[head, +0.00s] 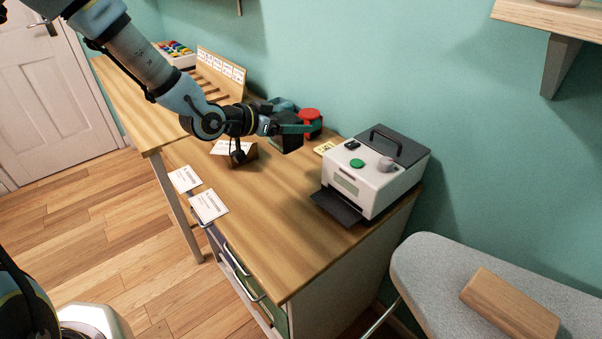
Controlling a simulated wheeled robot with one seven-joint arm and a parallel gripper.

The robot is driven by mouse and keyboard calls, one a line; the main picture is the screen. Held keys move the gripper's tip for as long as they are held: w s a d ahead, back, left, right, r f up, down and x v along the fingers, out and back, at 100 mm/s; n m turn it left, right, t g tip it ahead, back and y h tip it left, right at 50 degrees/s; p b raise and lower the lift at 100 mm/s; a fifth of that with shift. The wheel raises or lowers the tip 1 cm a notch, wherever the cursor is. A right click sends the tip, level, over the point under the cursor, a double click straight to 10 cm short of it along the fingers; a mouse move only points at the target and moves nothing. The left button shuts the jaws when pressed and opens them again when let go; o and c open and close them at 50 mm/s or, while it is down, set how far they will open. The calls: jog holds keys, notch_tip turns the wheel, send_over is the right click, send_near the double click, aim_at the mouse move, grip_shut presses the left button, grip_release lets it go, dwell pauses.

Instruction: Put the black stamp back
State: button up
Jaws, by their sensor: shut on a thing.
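My gripper (293,130) is above the wooden desk, at its middle near the wall. It is shut on a dark block, which looks like the black stamp (291,144). The fingers and wrist hide part of it. A red round-topped object (311,115) stands just behind the fingers. A wooden rack (221,70) with a row of labelled cards along its back and slots in front is farther left along the wall. My arm hides part of the rack.
A white machine (371,180) with a green button stands on the right of the desk (260,220). Two white cards lie at the front edge. A tray of colourful items (175,52) is at the far end.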

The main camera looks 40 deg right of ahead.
aim_at(295, 138)
jog(key=f, duration=0.1)
jog(key=f+p, duration=0.1)
jog(key=f, duration=0.3)
jog(key=shift+d, duration=0.25)
jog(key=shift+f+p, duration=0.95)
jog(key=shift+f, duration=1.75)
jog(key=shift+f, duration=0.2)
jog(key=o, duration=1.1)
jog(key=shift+r, duration=0.1)
jog(key=shift+o, duration=0.2)
jog(key=shift+r, duration=0.1)
jog(key=shift+a, duration=0.2)
jog(key=b+v, duration=0.3)
jog(key=v, duration=0.8)
jog(key=shift+a+r, duration=0.25)
jog(key=shift+a, duration=0.05)
